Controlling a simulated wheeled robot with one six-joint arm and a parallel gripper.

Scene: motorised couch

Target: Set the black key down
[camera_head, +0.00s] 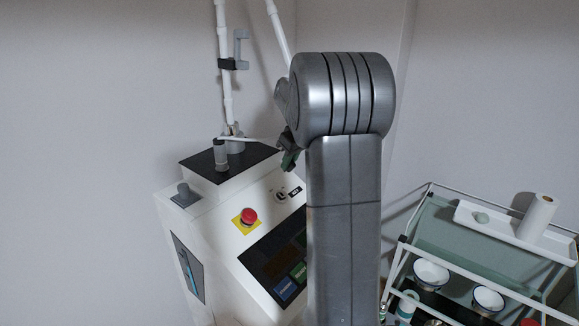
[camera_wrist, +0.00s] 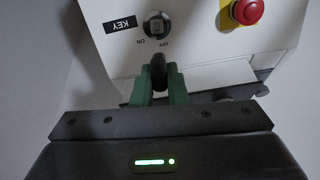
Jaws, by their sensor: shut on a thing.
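My gripper (camera_wrist: 159,90) has green fingers that are shut on a black key (camera_wrist: 158,68) in the wrist view. The key's dark rounded part shows between the fingertips, just below the key switch (camera_wrist: 157,25) in the picture. The switch has ON and OFF marks and a KEY label (camera_wrist: 120,24) beside it. In the head view my gripper (camera_head: 289,160) is partly hidden behind my arm, above the sloped panel with the key switch (camera_head: 281,196). The key cannot be made out there. I cannot tell whether the key touches the panel.
A white control console (camera_head: 222,232) carries a red emergency button (camera_head: 249,216) on a yellow plate and a dark screen (camera_head: 262,270). A black top surface (camera_head: 200,166) lies behind, with a white pole (camera_head: 224,70). A trolley (camera_head: 432,226) with bowls stands at the right.

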